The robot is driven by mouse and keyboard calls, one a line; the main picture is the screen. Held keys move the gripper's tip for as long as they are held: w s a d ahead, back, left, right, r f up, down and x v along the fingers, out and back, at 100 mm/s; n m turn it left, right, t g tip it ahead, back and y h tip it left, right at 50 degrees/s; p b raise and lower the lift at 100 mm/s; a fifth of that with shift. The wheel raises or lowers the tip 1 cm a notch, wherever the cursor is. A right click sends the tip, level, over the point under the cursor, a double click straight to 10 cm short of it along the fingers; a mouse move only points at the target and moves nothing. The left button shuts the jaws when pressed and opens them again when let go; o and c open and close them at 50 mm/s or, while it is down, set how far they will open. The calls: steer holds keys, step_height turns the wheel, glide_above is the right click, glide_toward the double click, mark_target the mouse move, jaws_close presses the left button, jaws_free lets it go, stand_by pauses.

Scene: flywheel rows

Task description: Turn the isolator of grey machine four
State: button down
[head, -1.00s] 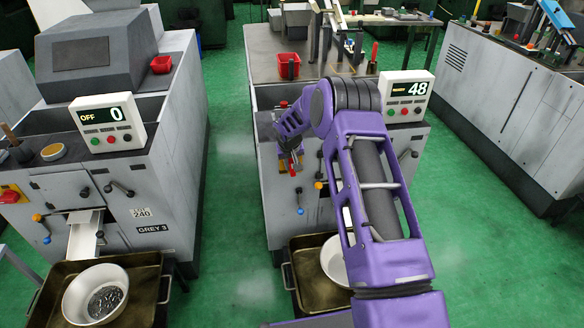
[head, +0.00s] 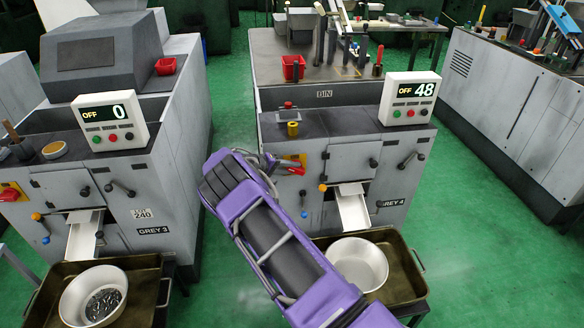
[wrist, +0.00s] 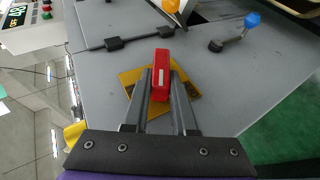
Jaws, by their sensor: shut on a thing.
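Grey machine four (head: 345,155) carries the label GREY 4, and its display (head: 408,98) reads OFF 48. Its isolator is a red handle (wrist: 161,72) on a yellow plate (wrist: 128,78), on the machine's front. In the wrist view my gripper (wrist: 160,88) is shut on the red handle, one finger on each side, and the plate looks tilted in the picture. In the head view the yellow plate (head: 300,158) shows at the machine's upper left front; my arm partly hides the gripper and handle there.
Grey machine three (head: 60,190), reading OFF 0, stands to the left with its own red isolator (head: 10,195). A metal bowl (head: 358,262) sits in a tray (head: 405,285) below machine four's chute (head: 352,212). Levers with blue and orange knobs are near the isolator. Green floor is clear at right.

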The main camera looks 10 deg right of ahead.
steer(key=h, duration=0.2)
steer(key=shift+a+f+n+t+h, duration=0.15)
steer(key=shift+f+n+t+h, duration=0.15)
steer(key=shift+f+n+t, duration=0.1)
steer(key=shift+f+n+t+h, duration=0.1)
steer(key=shift+n+t+h, duration=0.25)
steer(key=shift+h, duration=0.75)
steer(key=shift+n+h, duration=0.25)
steer(key=shift+h, duration=0.15)
steer(key=c, duration=0.7)
jaws_free()
